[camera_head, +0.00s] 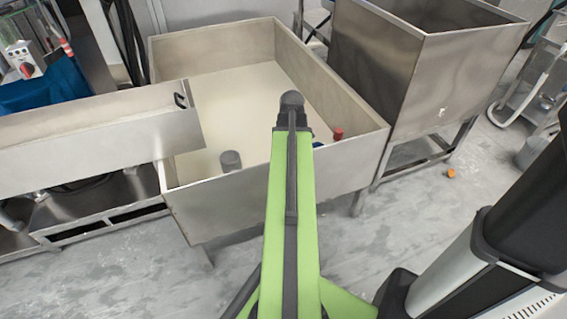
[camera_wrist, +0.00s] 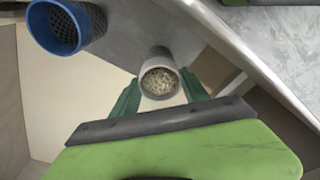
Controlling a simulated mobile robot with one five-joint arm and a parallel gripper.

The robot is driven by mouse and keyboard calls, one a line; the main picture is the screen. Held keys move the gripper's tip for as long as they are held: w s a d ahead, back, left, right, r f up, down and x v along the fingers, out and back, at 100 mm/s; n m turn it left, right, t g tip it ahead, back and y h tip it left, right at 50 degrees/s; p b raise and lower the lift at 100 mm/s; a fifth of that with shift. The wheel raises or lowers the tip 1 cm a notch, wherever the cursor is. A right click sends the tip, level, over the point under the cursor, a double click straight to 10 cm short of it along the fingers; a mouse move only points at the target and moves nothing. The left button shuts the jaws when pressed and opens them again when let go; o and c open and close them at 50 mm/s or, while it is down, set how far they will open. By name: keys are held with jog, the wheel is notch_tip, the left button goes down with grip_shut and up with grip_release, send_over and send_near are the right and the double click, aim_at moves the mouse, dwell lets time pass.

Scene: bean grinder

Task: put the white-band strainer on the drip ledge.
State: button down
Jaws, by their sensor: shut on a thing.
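A small pale cup-shaped strainer (camera_wrist: 160,63) with a whitish rim and a speckled, grainy inside sits between the green fingers of my gripper (camera_wrist: 160,95) in the wrist view. The gripper is shut on it. In the head view my arm hides the gripper and this strainer. A blue-rimmed strainer (camera_wrist: 42,32) with a dark mesh inside is at upper left in the wrist view, apart from the held one. I cannot tell which surface is the drip ledge.
In the head view, a large metal basin (camera_head: 225,100) with a pale floor lies under my arm. A grey cylinder (camera_head: 230,161) stands near its front wall, and a red-topped item (camera_head: 338,133) is at right. A taller metal tank (camera_head: 400,75) stands to the right.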

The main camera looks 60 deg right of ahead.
jog(key=shift+f, duration=0.3)
jog(key=c, duration=0.6)
grip_release()
jog(key=shift+o, duration=0.2)
jog(key=shift+r, duration=0.1)
notch_tip(320, 180, up, 12)
jog(key=s+p, duration=0.1)
jog(key=p, duration=1.1)
jog(key=shift+s+r, duration=0.15)
jog(key=shift+s, duration=0.05)
jog(key=shift+d+p, duration=0.1)
jog(key=shift+p, duration=0.2)
